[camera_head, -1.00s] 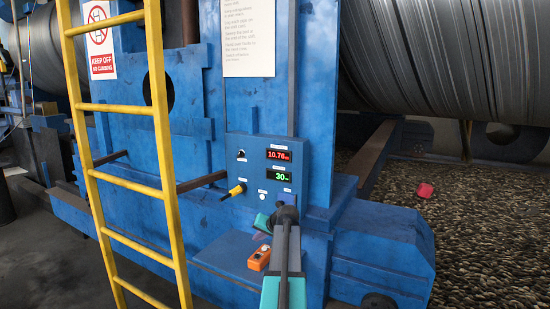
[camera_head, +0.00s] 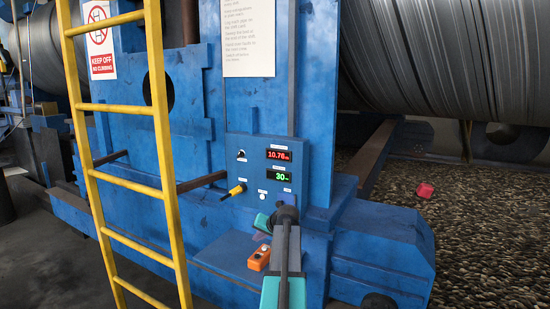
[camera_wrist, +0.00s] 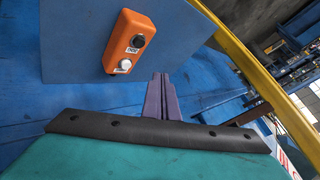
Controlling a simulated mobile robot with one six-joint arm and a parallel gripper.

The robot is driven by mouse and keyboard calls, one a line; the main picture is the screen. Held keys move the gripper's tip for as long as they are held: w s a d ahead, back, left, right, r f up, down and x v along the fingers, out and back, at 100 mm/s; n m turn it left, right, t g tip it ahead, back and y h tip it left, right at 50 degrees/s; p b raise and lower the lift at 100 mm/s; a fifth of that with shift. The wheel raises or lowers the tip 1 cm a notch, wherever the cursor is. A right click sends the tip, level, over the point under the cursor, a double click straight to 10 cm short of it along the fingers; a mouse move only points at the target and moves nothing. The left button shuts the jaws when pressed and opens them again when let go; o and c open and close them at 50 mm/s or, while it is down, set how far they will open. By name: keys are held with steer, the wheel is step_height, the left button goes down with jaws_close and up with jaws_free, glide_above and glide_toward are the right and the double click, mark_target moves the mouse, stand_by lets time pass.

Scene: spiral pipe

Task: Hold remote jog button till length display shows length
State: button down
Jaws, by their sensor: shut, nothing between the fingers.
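The orange remote (camera_head: 259,258) lies on the blue ledge below the control panel; it is larger in the wrist view (camera_wrist: 129,42), with a dark button (camera_wrist: 138,41) and a white button (camera_wrist: 124,65). My gripper (camera_wrist: 160,78) has its purple fingers shut together and empty. The fingertips appear just beside the remote's white-button end, apart from it in the picture. In the head view my gripper (camera_head: 261,237) is above the remote. The red display (camera_head: 279,155) reads about 10.7, last digit unclear; the green display (camera_head: 279,176) below reads 30.
A yellow ladder (camera_head: 160,130) stands at left, in front of the blue machine. The panel (camera_head: 250,170) also has a yellow-handled switch (camera_head: 237,190). A large ribbed metal pipe (camera_head: 440,60) is behind at right, above gravel (camera_head: 480,230) with a pink-red object (camera_head: 425,190).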

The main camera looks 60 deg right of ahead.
steer(key=w+a+f+n+g+y+b, duration=0.1)
steer(key=w+a+f+y, duration=0.1)
steer(key=w+a+f, duration=0.55)
steer(key=w+a+f+n+g+y+b, duration=0.1)
steer(key=w+a+f+n, duration=0.1)
steer(key=a+f, duration=0.95)
steer(key=a+f+n+g+y+b, duration=0.2)
steer(key=a+f+n+g+y, duration=0.1)
steer(key=a+f, duration=1.55)
steer(key=s+a+f+n+g+b, duration=0.1)
steer(key=s+a+f+g, duration=0.2)
steer(key=a, duration=0.4)
steer(key=s+a+f+n, duration=0.2)
steer(key=s+a+f, duration=0.25)
steer(key=a, duration=0.35)
steer(key=s+a+f+n+g+b, duration=0.1)
steer(key=s+a+f+g, duration=0.2)
steer(key=a, duration=0.4)
steer(key=s+a+f+n+g+h+b, duration=0.1)
steer(key=s+a+f, duration=0.3)
steer(key=s, duration=0.5)
steer(key=s+a+f+n+g+h, duration=0.1)
steer(key=s+a+f+n+g, duration=0.1)
steer(key=s+a, duration=0.4)
step_height(320, 180, down, 3)
steer(key=s+n, duration=0.1)
steer(key=s, duration=0.1)
steer(key=shift+s+a+r+b, duration=0.15)
steer(key=shift+s+r+b, duration=0.05)
steer(key=shift+s+b, duration=0.2)
